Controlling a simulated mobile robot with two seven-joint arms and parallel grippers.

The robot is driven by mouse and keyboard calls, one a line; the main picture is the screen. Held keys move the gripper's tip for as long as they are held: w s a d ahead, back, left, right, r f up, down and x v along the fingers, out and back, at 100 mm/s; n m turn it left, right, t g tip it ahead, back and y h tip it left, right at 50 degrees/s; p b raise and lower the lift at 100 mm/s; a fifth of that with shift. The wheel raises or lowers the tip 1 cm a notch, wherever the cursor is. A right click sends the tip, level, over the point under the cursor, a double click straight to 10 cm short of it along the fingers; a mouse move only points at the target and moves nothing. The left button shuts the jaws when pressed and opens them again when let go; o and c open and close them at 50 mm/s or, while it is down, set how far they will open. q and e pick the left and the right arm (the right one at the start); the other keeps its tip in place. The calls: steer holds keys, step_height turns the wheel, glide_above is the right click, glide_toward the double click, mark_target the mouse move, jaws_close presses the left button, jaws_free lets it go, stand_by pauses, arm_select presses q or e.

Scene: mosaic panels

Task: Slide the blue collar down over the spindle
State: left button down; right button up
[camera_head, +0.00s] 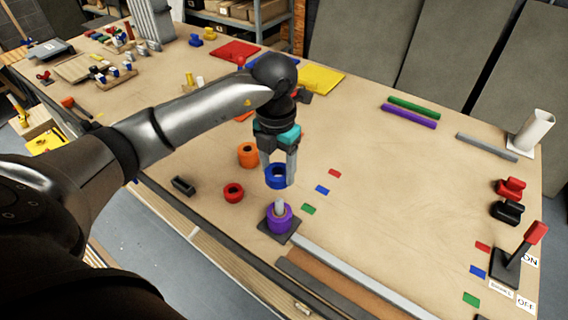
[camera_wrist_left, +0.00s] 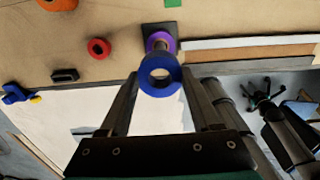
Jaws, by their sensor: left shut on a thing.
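The blue collar (camera_head: 276,178) is held between the fingers of my left gripper (camera_head: 279,174), which is shut on it. It also shows in the left wrist view (camera_wrist_left: 160,75). The spindle (camera_head: 279,206) stands upright on a dark square base (camera_head: 266,225) just below the collar. A purple collar (camera_head: 279,219) sits around the lower spindle. In the head view the blue collar appears directly above the spindle's top; whether the tip enters its hole I cannot tell. My right gripper is not in view.
A red collar (camera_head: 233,193) and an orange collar (camera_head: 248,155) stand left of the spindle. A small black block (camera_head: 183,185) lies further left. A long grey strip (camera_head: 350,278) runs right from the base along the table's front. Small coloured tiles (camera_head: 322,190) lie to the right.

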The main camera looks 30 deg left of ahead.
arm_select(q)
steer(key=shift+w+d, duration=0.1)
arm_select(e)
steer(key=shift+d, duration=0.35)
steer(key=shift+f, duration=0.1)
arm_select(q)
steer(key=b, duration=0.5)
glide_above(279, 199)
step_height(279, 199, down, 6)
steer(key=shift+r, duration=0.15)
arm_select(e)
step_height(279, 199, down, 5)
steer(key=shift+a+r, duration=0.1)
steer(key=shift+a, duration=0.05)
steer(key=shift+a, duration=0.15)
arm_select(q)
steer(key=shift+b, duration=0.35)
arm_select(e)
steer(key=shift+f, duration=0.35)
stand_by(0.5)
arm_select(q)
steer(key=shift+f+b, duration=2.75)
steer(key=shift+f, duration=0.7)
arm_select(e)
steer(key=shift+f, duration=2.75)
arm_select(q)
jaws_free()
